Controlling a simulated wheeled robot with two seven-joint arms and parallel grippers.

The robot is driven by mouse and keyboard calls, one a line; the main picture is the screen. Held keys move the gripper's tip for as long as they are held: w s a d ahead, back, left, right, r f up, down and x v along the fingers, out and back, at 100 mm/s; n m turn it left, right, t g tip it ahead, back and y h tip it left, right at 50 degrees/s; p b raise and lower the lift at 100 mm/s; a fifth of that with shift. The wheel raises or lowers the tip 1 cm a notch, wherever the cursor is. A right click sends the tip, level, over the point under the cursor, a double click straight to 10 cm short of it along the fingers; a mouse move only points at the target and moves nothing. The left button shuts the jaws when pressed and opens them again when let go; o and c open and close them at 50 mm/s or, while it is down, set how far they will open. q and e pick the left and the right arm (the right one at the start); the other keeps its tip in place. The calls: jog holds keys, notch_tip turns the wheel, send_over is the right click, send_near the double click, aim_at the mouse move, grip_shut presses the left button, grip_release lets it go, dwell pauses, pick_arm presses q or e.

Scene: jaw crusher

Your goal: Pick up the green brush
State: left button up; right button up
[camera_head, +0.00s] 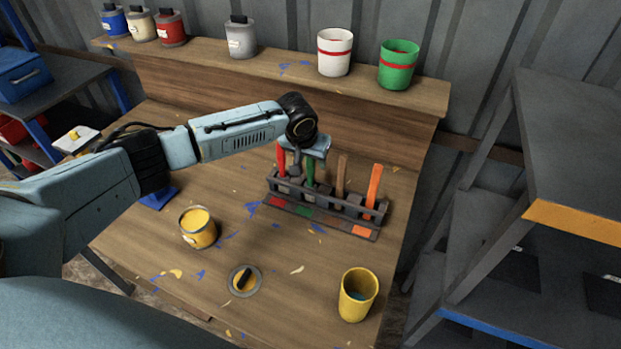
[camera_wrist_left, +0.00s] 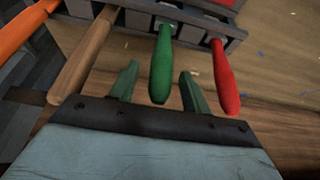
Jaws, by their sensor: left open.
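The green brush (camera_head: 310,166) stands upright in a dark rack (camera_head: 350,213), between a red-handled brush (camera_head: 281,158) and a brown wooden-handled brush (camera_head: 341,175). An orange-handled brush (camera_head: 374,185) stands at the rack's right end. My left gripper (camera_head: 305,160) is at the handles, over the rack. In the left wrist view the gripper's fingers (camera_wrist_left: 158,88) are open. The green handle (camera_wrist_left: 161,70) lies between them, with a gap on each side. The brush heads are mostly hidden in the rack. My right gripper is not in view.
The red (camera_wrist_left: 225,80) and brown (camera_wrist_left: 85,55) handles flank the fingers closely. An open yellow paint can (camera_head: 198,228), a round lid (camera_head: 244,280) and a yellow cup (camera_head: 357,294) stand in front on the table. A raised shelf behind holds several cans.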

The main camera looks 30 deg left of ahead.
pick_arm(q)
grip_shut()
dwell(0.3)
